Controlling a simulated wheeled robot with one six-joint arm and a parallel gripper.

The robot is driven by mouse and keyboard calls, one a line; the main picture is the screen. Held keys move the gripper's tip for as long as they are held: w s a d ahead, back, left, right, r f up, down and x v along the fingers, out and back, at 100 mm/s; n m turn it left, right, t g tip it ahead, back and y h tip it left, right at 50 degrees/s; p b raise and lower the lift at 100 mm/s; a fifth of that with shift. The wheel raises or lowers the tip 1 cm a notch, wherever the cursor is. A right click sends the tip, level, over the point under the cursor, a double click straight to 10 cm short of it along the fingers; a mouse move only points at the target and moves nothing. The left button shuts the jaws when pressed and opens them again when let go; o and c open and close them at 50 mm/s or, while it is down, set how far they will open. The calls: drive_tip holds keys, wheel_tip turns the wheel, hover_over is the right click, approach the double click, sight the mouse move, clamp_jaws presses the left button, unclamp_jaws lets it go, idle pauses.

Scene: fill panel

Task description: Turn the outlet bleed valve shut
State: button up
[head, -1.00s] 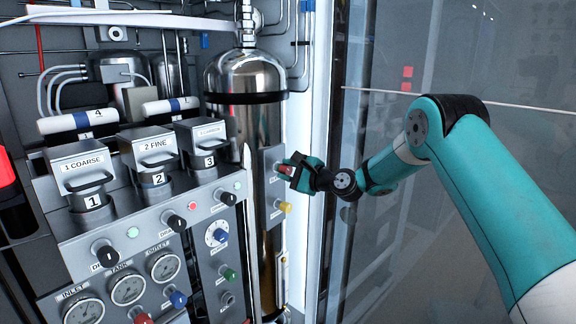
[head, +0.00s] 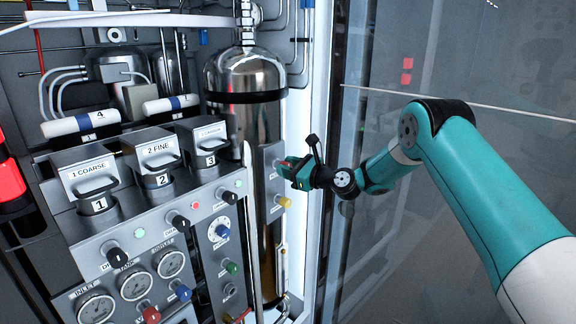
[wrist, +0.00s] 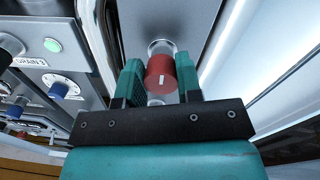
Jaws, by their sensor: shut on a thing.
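A red round knob (wrist: 160,73) with a small white mark sits on a short silver stem on the narrow grey panel, in the middle of the wrist view. I take it for the outlet bleed valve; its label is not readable. My gripper (head: 287,165) is at this knob in the head view, beside the tall metal cylinder. In the wrist view its two teal fingers stand on either side of the knob, and it is shut on it. In the head view the fingers hide most of the knob.
A yellow knob (head: 283,201) sits just below on the same narrow panel. The polished cylinder (head: 246,130) stands to the left, with the gauge and knob panel (head: 115,270) beyond. A glass wall (head: 450,200) is close on the right, behind my arm.

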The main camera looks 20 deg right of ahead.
drive_tip(key=shift+d, duration=0.1)
idle(0.4)
drive_tip(key=o, duration=0.9)
drive_tip(key=shift+o, duration=0.2)
drive_tip(key=b+v, duration=0.6)
drive_tip(key=v, duration=1.1)
drive_tip(key=shift+s, duration=0.2)
